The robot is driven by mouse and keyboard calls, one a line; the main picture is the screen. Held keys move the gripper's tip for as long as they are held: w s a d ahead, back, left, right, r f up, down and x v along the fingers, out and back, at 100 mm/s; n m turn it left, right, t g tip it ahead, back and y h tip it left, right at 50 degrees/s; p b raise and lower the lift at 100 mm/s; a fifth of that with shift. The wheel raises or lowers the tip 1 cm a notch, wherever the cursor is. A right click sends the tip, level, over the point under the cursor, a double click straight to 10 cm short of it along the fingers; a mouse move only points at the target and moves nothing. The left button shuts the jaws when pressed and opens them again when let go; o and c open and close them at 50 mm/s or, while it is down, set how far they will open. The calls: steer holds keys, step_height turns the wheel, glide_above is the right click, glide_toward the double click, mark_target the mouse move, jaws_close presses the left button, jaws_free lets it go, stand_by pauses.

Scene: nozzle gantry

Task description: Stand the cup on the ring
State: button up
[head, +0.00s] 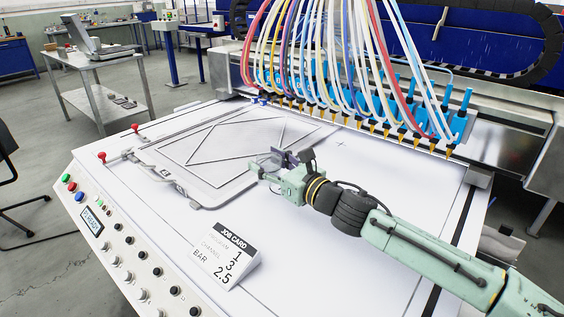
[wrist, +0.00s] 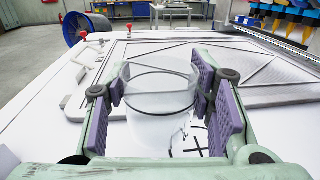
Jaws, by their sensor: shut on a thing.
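In the wrist view a clear, see-through cup (wrist: 160,103) stands upright between the purple pads of my gripper (wrist: 161,92), which is shut on it. A dark oval line shows around the cup; I cannot tell whether it is a band on the cup or something seen through it. Black strokes (wrist: 190,151) show on the white table just in front of the cup, partly behind the right finger. In the head view my gripper (head: 284,160) is low over the table, and the cup cannot be made out. I cannot clearly pick out the ring. Whether the cup touches the table cannot be told.
A grey framed panel (head: 203,187) with diagonal strips lies left of my gripper. A row of nozzles with coloured hoses (head: 350,112) hangs behind it. A job card (head: 231,257) stands at the front. A small cross (head: 341,143) marks clear white table (head: 410,180) to the right.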

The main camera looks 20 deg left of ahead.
steer(key=w, duration=0.1)
steer(key=w+d+p, duration=0.1)
steer(key=w, duration=0.2)
steer(key=shift+w+d+f, duration=0.25)
steer(key=shift+d, duration=0.15)
step_height(320, 180, down, 3)
steer(key=shift+p, duration=0.9)
steer(key=shift+f, duration=0.25)
steer(key=shift+f+b, duration=0.3)
steer(key=shift+b, duration=0.15)
steer(key=o, duration=1)
steer(key=shift+r, duration=0.1)
steer(key=shift+o, duration=0.2)
